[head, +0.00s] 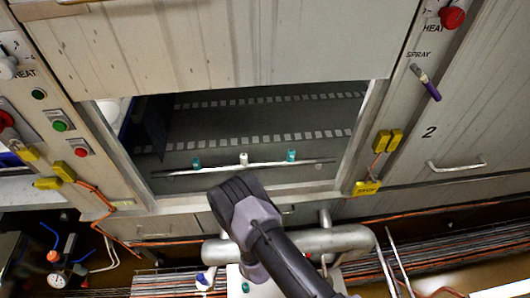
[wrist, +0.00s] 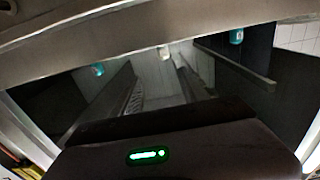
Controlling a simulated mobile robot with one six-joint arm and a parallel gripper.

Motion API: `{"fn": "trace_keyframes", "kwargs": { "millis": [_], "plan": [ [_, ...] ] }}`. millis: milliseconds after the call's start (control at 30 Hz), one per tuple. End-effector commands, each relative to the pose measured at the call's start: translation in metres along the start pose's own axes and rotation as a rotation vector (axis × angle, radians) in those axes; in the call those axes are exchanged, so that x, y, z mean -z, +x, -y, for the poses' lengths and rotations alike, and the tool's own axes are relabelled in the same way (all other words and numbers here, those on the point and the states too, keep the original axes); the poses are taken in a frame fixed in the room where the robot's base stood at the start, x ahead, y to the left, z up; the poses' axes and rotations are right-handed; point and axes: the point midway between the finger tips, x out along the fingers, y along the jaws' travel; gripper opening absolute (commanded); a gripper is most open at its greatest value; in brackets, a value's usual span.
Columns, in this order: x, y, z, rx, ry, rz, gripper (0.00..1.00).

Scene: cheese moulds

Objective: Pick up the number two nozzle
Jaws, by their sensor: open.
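Three small nozzles sit spaced along a thin pipe (head: 218,168) inside the machine opening. The left one is teal (head: 196,162), the middle one is white (head: 243,159), second from either side, and the right one is teal (head: 291,155). No number is readable on them. The wrist view also shows the left nozzle (wrist: 98,70), white nozzle (wrist: 164,52) and right nozzle (wrist: 236,36). My gripper (head: 232,188) is open at the opening's lower edge, in front of and apart from the nozzles. Its fingertips are not clearly visible.
A metal frame (head: 361,130) surrounds the opening, with a raised panel (head: 210,45) above. A horizontal steel pipe (head: 340,239) and orange cables run below. A panel marked 2 with a handle (head: 456,166) stands at right; control buttons (head: 60,126) are at left.

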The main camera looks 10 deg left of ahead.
Motion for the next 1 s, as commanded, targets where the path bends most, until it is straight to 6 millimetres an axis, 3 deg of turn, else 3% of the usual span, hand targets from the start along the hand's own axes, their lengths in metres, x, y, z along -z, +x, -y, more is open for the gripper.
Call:
{"fn": "trace_keyframes", "kwargs": {
  "millis": [333,733,1000],
  "plan": [
    [-0.002,0.097,-0.001,-0.003,0.002,-0.005,0.51],
    [-0.003,0.161,0.004,-0.003,0.000,-0.003,0.51],
    [-0.001,0.167,0.005,-0.001,-0.002,0.000,0.51]
  ]
}}
